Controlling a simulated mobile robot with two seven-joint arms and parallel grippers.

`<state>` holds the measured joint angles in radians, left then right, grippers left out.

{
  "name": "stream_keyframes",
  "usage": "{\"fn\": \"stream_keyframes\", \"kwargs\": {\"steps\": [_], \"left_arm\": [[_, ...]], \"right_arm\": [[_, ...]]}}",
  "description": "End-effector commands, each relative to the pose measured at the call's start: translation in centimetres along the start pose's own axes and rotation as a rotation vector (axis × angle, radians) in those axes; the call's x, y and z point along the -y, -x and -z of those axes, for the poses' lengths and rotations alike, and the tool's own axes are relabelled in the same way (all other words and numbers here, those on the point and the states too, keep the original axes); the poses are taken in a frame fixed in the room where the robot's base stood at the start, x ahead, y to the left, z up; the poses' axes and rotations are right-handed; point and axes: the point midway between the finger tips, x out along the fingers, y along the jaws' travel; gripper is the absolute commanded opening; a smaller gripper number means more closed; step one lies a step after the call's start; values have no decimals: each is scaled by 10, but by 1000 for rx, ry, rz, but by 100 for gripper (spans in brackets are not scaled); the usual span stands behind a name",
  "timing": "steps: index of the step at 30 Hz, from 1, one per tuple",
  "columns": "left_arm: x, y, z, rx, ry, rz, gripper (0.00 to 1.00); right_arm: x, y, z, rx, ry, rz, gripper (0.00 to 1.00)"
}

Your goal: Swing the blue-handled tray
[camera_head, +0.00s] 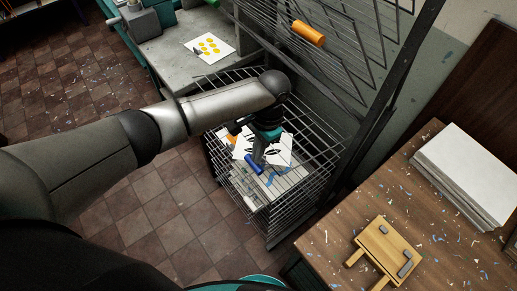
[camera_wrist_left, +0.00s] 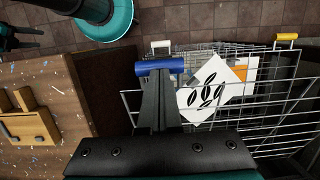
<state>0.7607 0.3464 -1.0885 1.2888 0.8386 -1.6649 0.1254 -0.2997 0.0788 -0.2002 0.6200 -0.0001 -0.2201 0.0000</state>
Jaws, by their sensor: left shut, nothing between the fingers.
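The blue handle (camera_head: 253,163) sits on the front edge of a wire tray in the drying rack. It also shows in the left wrist view (camera_wrist_left: 158,66), with the wire tray (camera_wrist_left: 270,128) spreading to the right. My left gripper (camera_head: 258,158) is shut and empty, pointing down at the handle. In the left wrist view its fingertips (camera_wrist_left: 161,76) lie right at the blue handle and partly overlap it; I cannot tell whether they touch. A white print with black leaf shapes (camera_wrist_left: 208,98) lies by the tray. My right gripper is not in view.
Raised wire trays with an orange handle (camera_head: 308,33) stand above the rack. A wooden table (camera_head: 340,215) with a paper stack (camera_head: 468,175) and a small wooden block (camera_head: 385,248) is at right. A grey bench (camera_head: 185,50) is behind. Tiled floor lies open at left.

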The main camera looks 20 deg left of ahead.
Motion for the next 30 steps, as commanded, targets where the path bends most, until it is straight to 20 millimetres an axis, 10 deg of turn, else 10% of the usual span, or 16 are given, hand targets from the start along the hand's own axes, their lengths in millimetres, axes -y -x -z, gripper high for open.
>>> {"fn": "stream_keyframes", "kwargs": {"steps": [30], "left_arm": [[-1, -74, -3, 0, 0, -2, 0]], "right_arm": [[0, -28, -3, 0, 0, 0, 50]]}}
